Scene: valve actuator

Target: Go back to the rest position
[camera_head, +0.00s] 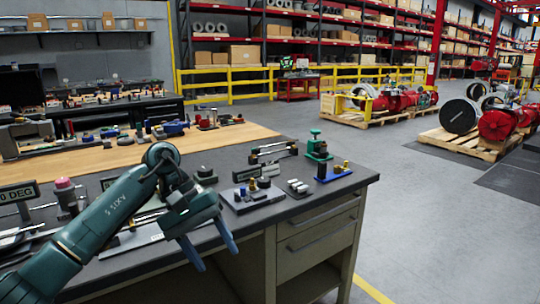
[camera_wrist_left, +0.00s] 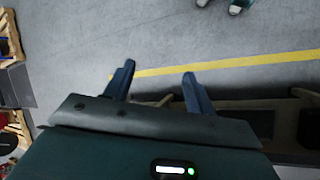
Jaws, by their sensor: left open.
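My left gripper (camera_head: 212,253) is in the head view, past the front edge of the dark workbench top (camera_head: 238,222), with its two blue fingers pointing down and apart. In the left wrist view the left gripper (camera_wrist_left: 158,82) also shows its fingers spread with nothing between them, above the grey floor. My left arm comes in from the lower left over the bench. My right gripper is in neither view.
Small fixtures and parts (camera_head: 252,192) stand on the bench, with a green press (camera_head: 317,147) near its right corner. Drawers (camera_head: 318,237) lie below. A yellow floor line (camera_wrist_left: 235,63) runs beside the bench. Pallets with red valve actuators (camera_head: 497,122) stand at the right; the floor between is clear.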

